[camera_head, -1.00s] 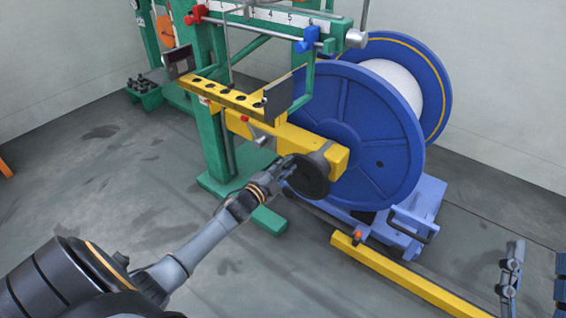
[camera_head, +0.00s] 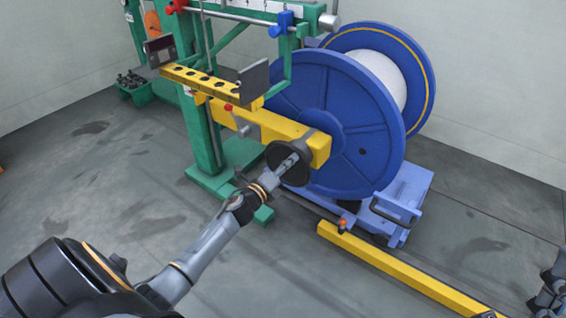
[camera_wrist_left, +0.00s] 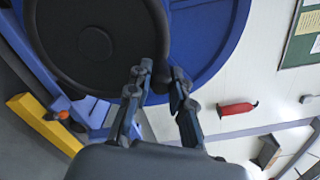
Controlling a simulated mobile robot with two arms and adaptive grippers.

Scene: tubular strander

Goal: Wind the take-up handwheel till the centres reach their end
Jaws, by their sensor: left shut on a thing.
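The take-up handwheel, a black disc (camera_head: 274,156), sits on the end of the yellow beam (camera_head: 262,122), in front of the blue reel. My left gripper (camera_head: 297,156) reaches across its face, with the fingers at its upper right part. In the left wrist view the handwheel (camera_wrist_left: 60,45) fills the upper left. There my left gripper (camera_wrist_left: 160,78) is shut on a dark grip at the wheel's edge, mostly hidden between the fingers. My right gripper (camera_head: 548,290) shows only partly at the lower right edge, its jaws unclear. The centres are hard to make out.
The blue reel (camera_head: 345,120) with white winding stands just behind the wheel. A green frame (camera_head: 205,150) stands to the left. A yellow floor rail (camera_head: 400,277) runs at the lower right.

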